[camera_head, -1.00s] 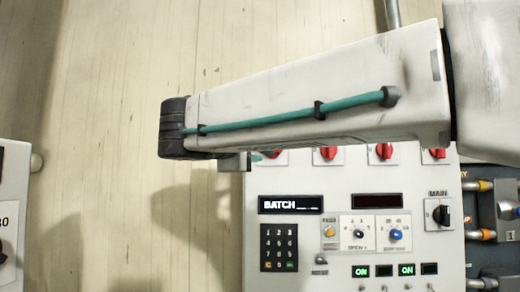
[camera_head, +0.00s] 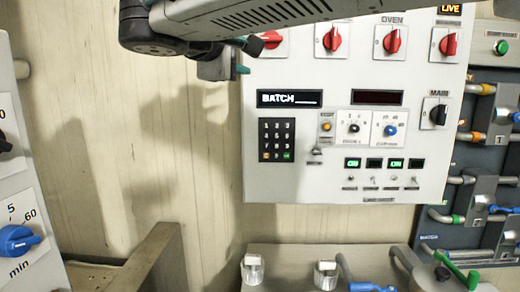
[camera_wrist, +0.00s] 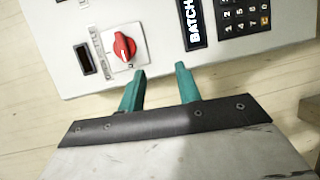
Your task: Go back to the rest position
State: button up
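My gripper (camera_wrist: 160,70) shows in the wrist view with two teal fingers apart and nothing between them. Its fingertips are by the edge of the white control panel (camera_wrist: 75,20), near a red rotary knob (camera_wrist: 124,47); I cannot tell whether they touch the panel. In the head view my arm crosses the top of the picture, in front of the panel's upper left part (camera_head: 345,190). The gripper is mostly hidden there behind my dark wrist.
The panel has red knobs (camera_head: 392,40), a keypad (camera_head: 277,141) and lit switches. Pipes with valves (camera_head: 480,205) are at the right. Metal fittings (camera_head: 325,274) stand below. A box with a blue dial (camera_head: 15,240) is at the left. Bare wall lies between.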

jog(key=s+d+f+m+g, duration=0.1)
jog(key=s+d+f+g, duration=0.15)
jog(key=d+f, duration=0.35)
jog(key=s+d+f+m+g+y, duration=0.1)
jog(key=s+d+f+g, duration=0.15)
jog(key=f, duration=0.45)
jog(key=s+d+f+m+g, duration=0.1)
jog(key=s+d+f+g, duration=0.15)
jog(key=d+f, duration=0.4)
jog(key=s+d+f+m+g+y, duration=0.2)
jog(key=s+d+f+m, duration=0.3)
jog(key=s+d+f, duration=0.3)
jog(key=s+d+f+m+g+y, duration=0.3)
jog(key=s+d+f, duration=0.4)
jog(key=s, duration=0.5)
jog(key=m+g, duration=0.1)
jog(key=m, duration=0.1)
jog(key=shift+d+f+m, duration=0.3)
jog(key=shift+d+f, duration=0.05)
jog(key=shift+f, duration=0.05)
